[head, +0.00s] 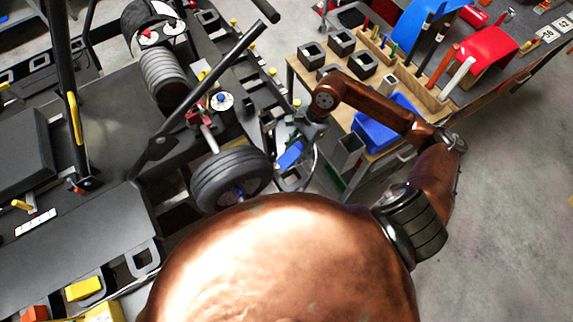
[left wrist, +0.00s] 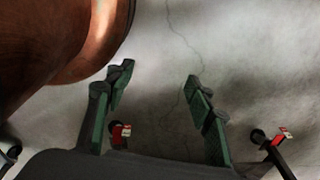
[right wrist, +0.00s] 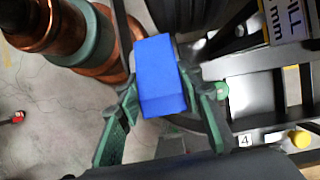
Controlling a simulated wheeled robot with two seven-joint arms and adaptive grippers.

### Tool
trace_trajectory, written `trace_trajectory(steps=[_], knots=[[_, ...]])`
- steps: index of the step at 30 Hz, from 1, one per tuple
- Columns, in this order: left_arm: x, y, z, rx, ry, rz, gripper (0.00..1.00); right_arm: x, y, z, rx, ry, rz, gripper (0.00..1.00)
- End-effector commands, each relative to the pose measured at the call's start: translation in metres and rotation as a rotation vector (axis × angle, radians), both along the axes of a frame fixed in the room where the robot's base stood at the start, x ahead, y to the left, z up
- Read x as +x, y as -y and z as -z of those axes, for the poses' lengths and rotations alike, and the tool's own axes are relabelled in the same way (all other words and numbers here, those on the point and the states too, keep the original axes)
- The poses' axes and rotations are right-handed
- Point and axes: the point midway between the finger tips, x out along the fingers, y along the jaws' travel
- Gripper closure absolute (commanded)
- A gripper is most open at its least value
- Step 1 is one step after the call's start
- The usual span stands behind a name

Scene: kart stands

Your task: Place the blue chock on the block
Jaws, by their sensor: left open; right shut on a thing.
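The blue chock (head: 290,155) is in my right gripper (head: 297,141), beside the kart's wheel (head: 231,181). In the right wrist view the chock (right wrist: 160,78) sits between the two green-padded fingers (right wrist: 163,92), which are shut on it. Several black blocks with square openings (head: 341,42) stand on the wooden table; I cannot tell which block is the task's one. My left gripper (left wrist: 158,75) is open and empty over bare concrete floor; it does not show in the head view.
The wooden table (head: 296,72) holds tools and red and blue parts. A blue bin (head: 385,128) is at its near side. The dark kart frame with bars (head: 214,83) fills the left. Concrete floor (head: 500,210) is clear at the right.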

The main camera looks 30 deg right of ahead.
Motion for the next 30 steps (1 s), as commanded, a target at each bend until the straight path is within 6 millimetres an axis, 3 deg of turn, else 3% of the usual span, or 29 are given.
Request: trace_trajectory(steps=[4, 10, 15, 24, 30], knots=[[-0.001, 0.000, -0.003, 0.000, 0.000, 0.000, 0.51, -0.002, 0.004, 0.010, 0.003, -0.006, 0.048, 0.92], [-0.014, 0.000, -0.008, 0.001, -0.017, -0.003, 0.51, -0.003, 0.004, 0.046, 0.004, -0.008, 0.051, 0.92], [-0.021, -0.001, -0.010, 0.001, -0.026, -0.005, 0.51, -0.001, 0.004, 0.062, 0.001, -0.005, 0.048, 0.92], [-0.010, 0.000, -0.016, 0.000, -0.012, -0.002, 0.51, -0.002, 0.003, 0.097, 0.002, -0.005, 0.046, 0.92], [-0.005, 0.001, -0.016, 0.000, -0.005, -0.001, 0.51, -0.001, 0.003, 0.101, 0.001, -0.003, 0.042, 0.92]])
